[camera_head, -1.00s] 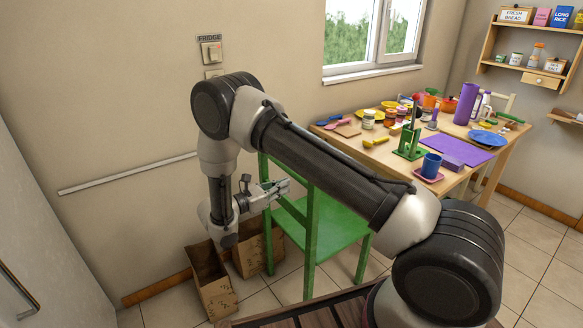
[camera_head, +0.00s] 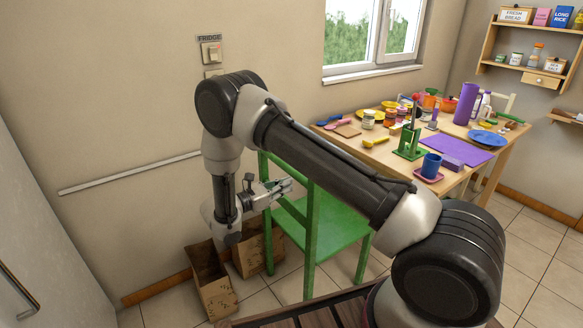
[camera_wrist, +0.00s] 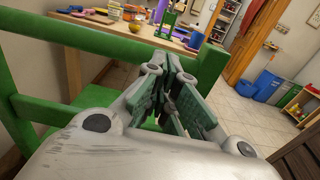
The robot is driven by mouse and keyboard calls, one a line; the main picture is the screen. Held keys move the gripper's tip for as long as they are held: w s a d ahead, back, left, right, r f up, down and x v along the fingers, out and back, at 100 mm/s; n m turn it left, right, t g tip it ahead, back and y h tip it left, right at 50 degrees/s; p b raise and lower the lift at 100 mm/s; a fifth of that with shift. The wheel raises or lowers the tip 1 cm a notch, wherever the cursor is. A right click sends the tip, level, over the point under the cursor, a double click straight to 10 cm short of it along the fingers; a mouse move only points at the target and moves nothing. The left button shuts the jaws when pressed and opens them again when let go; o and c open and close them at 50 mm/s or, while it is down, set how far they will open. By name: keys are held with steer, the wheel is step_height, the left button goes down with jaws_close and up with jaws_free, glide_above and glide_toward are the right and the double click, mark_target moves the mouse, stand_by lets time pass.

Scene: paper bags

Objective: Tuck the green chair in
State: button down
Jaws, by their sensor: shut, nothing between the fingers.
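The green chair (camera_head: 322,232) stands beside the wooden table (camera_head: 365,150), its backrest toward my arm and its seat toward the table. My gripper (camera_head: 287,187) is shut and empty at the backrest, level with its upper part. In the wrist view my gripper (camera_wrist: 178,85) shows its closed fingers in front of the chair's green top rail (camera_wrist: 110,42). The fingers overlap the rail in the picture; whether they touch it I cannot tell. My arm hides part of the backrest in the head view.
Two paper bags (camera_head: 212,282) stand on the floor by the wall, left of the chair. The table carries jars, a purple mat (camera_head: 465,152), a blue mug (camera_head: 431,165) and other items. Tiled floor is open right of the chair. A blue bin (camera_wrist: 266,84) shows in the wrist view.

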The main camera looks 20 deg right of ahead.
steer(key=shift+x, duration=3.95)
steer(key=shift+d, duration=0.1)
steer(key=x, duration=0.9)
